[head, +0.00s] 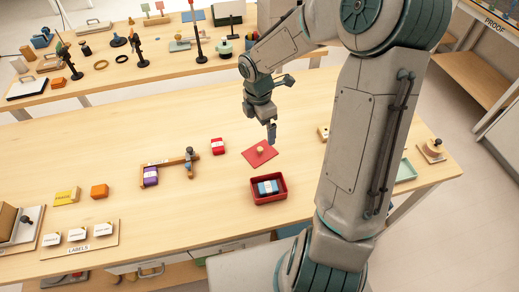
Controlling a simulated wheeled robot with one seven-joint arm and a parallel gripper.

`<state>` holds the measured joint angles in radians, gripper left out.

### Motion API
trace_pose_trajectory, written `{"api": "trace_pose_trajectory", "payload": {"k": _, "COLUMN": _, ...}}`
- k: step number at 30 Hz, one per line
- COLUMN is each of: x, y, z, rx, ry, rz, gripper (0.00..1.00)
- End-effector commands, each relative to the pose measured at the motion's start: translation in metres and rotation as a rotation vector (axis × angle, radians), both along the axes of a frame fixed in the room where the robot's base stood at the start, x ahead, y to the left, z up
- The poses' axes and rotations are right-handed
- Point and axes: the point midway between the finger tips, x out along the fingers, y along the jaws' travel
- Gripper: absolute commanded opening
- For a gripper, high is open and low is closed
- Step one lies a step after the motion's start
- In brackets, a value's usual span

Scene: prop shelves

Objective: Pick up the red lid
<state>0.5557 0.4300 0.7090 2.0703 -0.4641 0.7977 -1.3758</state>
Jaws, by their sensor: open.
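A red packet (218,146) lies left of the lid. A wooden bracket (168,162) and purple block (150,177) are farther left, then orange (100,191) and yellow (66,196) blocks. A label board (79,248) is at front left. The table's back left is clear.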

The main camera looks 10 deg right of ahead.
Motion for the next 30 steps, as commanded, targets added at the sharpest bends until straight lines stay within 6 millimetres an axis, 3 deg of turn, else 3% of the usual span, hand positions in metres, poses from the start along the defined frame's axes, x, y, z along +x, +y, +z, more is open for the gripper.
{"api": "trace_pose_trajectory", "payload": {"k": 8, "x": 0.014, "y": 0.004, "z": -0.02, "rx": 0.052, "ry": 0.005, "rz": 0.143, "gripper": 1.0}}
{"api": "trace_pose_trajectory", "payload": {"k": 19, "x": 0.014, "y": 0.006, "z": -0.086, "rx": 0.053, "ry": 0.006, "rz": 0.146, "gripper": 1.0}}
{"api": "trace_pose_trajectory", "payload": {"k": 30, "x": 0.017, "y": 0.009, "z": -0.116, "rx": 0.053, "ry": 0.007, "rz": 0.146, "gripper": 1.0}}
